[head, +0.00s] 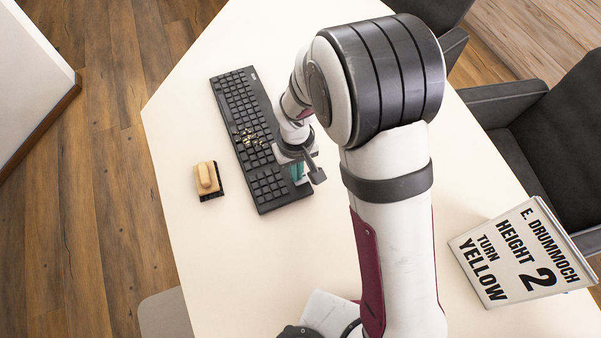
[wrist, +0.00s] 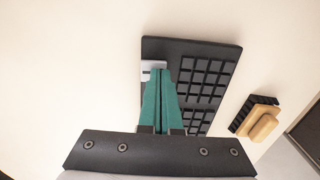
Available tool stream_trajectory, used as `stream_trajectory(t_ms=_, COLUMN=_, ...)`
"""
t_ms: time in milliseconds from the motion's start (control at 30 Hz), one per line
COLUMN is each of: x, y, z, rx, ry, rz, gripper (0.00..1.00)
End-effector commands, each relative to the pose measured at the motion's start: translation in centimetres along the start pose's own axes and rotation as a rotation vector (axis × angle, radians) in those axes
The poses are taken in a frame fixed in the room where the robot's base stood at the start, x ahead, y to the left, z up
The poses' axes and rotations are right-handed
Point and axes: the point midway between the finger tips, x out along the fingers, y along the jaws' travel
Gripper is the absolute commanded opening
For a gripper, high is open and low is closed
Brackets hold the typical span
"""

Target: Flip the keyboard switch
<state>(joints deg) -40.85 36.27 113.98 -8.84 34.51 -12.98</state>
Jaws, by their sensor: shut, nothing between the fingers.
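The black keyboard (head: 236,110) lies on the cream table, and its near end also shows in the wrist view (wrist: 190,47). A light grey patch (wrist: 148,68), which may be the switch, shows at the keyboard's left edge in the wrist view, partly hidden by my fingers. My gripper (wrist: 160,71) has teal fingers pressed together with nothing between them. Its tips are over or beside that patch; I cannot tell if they touch it. In the head view, my gripper (head: 299,176) is at the keyboard's near right corner, partly hidden by my arm.
Pale crumbs (head: 250,139) lie on the keys. A wooden brush (head: 207,178) with black bristles lies left of the keyboard. A sign (head: 522,254) reading "E. DRUMMOCH HEIGHT 2 TURN YELLOW" stands at the right. The table (head: 235,265) is clear below the brush.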

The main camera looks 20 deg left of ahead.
Motion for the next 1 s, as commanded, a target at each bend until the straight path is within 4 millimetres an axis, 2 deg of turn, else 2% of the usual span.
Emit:
stream_trajectory(t_ms=600, x=-6.5, y=0.0, z=0.0, rx=0.000, ry=0.001, rz=0.000, gripper=0.00)
stream_trajectory(t_ms=1000, x=-6.9, y=0.0, z=0.0, rx=0.000, ry=0.000, rz=0.000, gripper=0.00)
